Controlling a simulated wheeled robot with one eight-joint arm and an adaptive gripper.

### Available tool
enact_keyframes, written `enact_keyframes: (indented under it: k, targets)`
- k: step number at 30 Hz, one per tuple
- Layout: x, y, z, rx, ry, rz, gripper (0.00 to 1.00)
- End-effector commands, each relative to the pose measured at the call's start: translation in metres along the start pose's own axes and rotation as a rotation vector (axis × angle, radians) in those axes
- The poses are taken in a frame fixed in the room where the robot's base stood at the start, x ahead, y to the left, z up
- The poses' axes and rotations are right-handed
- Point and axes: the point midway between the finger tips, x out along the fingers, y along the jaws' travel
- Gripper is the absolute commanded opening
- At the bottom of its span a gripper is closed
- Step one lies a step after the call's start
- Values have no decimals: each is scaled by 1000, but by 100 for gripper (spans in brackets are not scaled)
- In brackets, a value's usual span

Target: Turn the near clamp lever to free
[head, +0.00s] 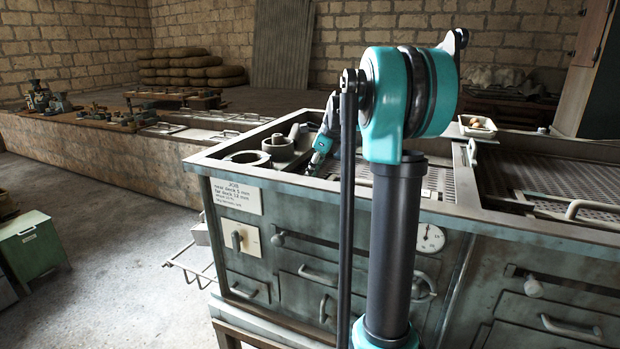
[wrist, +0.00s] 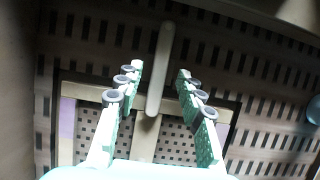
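A pale, rounded lever bar (wrist: 161,75) runs up the middle of the wrist view, over a frame with a perforated plate. I take it for the clamp lever; the frames do not show whether it is the near one. My gripper (wrist: 160,70) is open, its two fingers on either side of the bar with a visible gap on each side. In the head view my gripper (head: 322,147) is low inside the bench's recessed top, partly hidden behind my arm. The lever cannot be made out in the head view.
The bench (head: 335,183) has a raised rim around the recess. A ring (head: 248,158) and a round cup-like part (head: 278,149) stand left of my gripper. A dial (head: 430,238) and a knob (head: 237,238) are on the front. A small dish (head: 478,127) sits at the right.

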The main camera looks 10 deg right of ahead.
Motion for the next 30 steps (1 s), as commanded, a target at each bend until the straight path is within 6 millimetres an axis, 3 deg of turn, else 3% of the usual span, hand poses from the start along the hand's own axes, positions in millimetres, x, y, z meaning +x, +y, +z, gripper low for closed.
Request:
enact_keyframes:
  k: [6, 15, 24, 30]
  targets:
    - [18, 0, 0, 0, 0, 0, 38]
    - [20, 0, 0, 0, 0, 0, 38]
    - [19, 0, 0, 0, 0, 0, 2]
    - [19, 0, 0, -1, 0, 0, 0]
